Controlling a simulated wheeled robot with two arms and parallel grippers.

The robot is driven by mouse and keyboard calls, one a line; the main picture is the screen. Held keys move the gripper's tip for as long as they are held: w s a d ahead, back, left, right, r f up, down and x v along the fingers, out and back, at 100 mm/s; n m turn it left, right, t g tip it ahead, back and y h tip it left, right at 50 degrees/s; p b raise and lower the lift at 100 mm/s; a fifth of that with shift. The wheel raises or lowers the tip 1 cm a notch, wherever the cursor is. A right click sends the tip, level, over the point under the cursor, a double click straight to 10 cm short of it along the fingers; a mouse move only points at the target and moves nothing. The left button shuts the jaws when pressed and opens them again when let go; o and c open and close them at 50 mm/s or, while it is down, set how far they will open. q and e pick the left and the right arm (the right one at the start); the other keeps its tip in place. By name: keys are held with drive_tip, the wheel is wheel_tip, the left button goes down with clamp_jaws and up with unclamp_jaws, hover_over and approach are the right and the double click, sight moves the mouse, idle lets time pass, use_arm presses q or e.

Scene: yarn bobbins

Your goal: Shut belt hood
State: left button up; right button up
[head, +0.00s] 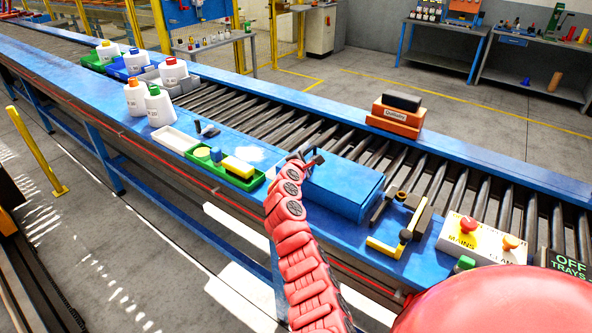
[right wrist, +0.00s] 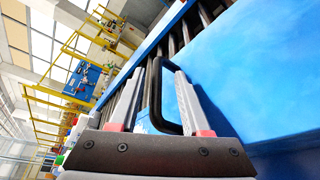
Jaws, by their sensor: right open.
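The belt hood appears to be the blue box-like cover (head: 343,188) on the near side of the roller belt. Its broad blue face also fills the right of the right wrist view (right wrist: 245,70). My right gripper (head: 308,160) is at the hood's left end in the head view, small and partly hidden by its own arm. In the right wrist view my right gripper (right wrist: 157,98) is open, with a black bar handle (right wrist: 157,82) between and beside its fingers. I cannot tell whether the fingers touch it. My left gripper is not in view.
Left of the hood are a green tray (head: 228,175) with a yellow block and a white tray (head: 175,139). Several bottles (head: 160,106) stand farther left. An orange box (head: 396,115) sits behind the hood. A yellow-handled clamp (head: 388,245) and a button panel (head: 470,240) are to the right.

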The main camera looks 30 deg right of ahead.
drive_tip(key=b+v, duration=0.4)
drive_tip(key=v, duration=1.1)
drive_tip(key=shift+s+a, duration=0.25)
drive_tip(key=shift+a, duration=0.05)
